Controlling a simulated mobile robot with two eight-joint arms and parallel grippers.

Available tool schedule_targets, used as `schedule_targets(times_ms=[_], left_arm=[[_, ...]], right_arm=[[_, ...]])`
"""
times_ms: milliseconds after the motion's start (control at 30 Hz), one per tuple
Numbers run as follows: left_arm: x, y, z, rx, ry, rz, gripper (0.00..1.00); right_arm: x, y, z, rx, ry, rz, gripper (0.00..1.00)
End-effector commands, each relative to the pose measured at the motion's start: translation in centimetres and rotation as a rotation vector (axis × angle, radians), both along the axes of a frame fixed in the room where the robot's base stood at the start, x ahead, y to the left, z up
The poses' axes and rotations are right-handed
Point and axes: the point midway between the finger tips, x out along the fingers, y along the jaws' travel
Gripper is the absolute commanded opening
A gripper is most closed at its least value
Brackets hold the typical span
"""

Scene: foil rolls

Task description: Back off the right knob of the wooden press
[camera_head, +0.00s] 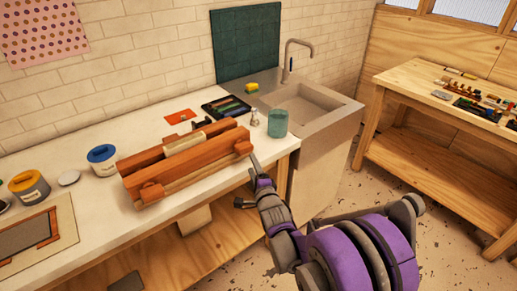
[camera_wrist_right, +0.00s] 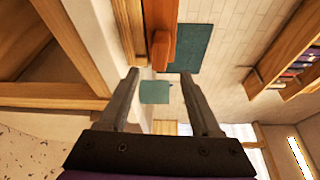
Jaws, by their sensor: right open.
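The wooden press (camera_head: 180,165), reddish-brown beams with a pale block between them, lies on the white counter. Its right knob (camera_head: 243,147) is at the right end of the front beam; the left knob (camera_head: 152,193) is at the other end. My right gripper (camera_head: 247,182) is in front of the press's right end, its upper finger close below the right knob. In the right wrist view the gripper (camera_wrist_right: 160,78) is open and empty, with the reddish knob (camera_wrist_right: 160,48) ahead, between the finger lines. Contact cannot be told. My left gripper is out of view.
A green glass (camera_head: 277,123) and a small shaker (camera_head: 254,117) stand right of the press, near the sink (camera_head: 305,103). A blue-lidded jar (camera_head: 102,160) stands to its left. A dark tray (camera_head: 226,106) lies behind.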

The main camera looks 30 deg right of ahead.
Motion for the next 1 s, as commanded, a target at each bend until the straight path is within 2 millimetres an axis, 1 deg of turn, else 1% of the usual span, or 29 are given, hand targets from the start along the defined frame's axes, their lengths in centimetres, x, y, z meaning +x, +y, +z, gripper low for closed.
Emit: schedule_targets(times_ms=[167, 300, 500, 600, 700, 1000], left_arm=[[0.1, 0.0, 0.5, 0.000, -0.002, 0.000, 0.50], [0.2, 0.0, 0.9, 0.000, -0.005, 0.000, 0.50], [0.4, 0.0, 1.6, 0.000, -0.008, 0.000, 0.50], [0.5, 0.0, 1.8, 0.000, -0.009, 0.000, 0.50], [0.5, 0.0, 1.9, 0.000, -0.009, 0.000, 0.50], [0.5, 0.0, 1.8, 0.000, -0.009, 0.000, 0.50]], right_arm=[[2.4, -0.7, 0.0, 0.001, -0.001, 0.000, 0.65], [5.0, -1.5, 0.0, 0.001, 0.000, 0.000, 0.65], [8.3, -2.5, -0.1, 0.000, 0.000, 0.000, 0.65], [9.3, -2.8, -0.2, 0.000, 0.001, 0.000, 0.65], [9.9, -2.9, -0.3, -0.001, 0.001, 0.000, 0.65], [10.0, -3.0, -0.3, -0.001, 0.001, 0.000, 0.65]])
